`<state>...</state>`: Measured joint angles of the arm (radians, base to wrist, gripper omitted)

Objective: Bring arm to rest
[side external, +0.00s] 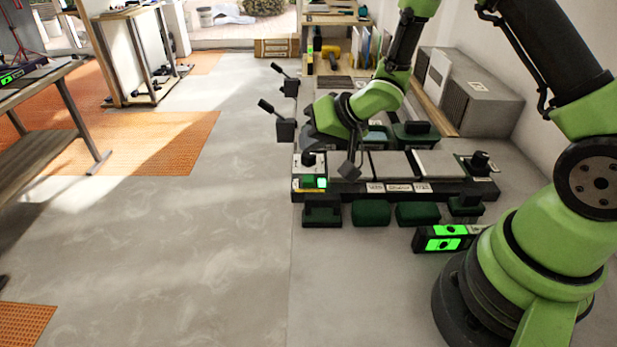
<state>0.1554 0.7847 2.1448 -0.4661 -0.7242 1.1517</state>
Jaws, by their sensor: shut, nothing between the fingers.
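My gripper (350,168) is at the end of the green arm, shut and empty. It points down over the left part of the tile station, close above a grey tile. I cannot tell whether its tip touches anything. The dark levelling bench (470,190) carries several grey tiles in a row; one large tile (436,163) lies toward its right end. A small unit with a lit green display (321,183) sits at the bench's front left corner. Dark green pads (372,212) stand along the front of the bench.
A grey slatted crate (468,92) stands against the right wall. Two dark clamp handles (284,118) stick out at the bench's left. A table (55,110) stands far left. The concrete floor between is clear.

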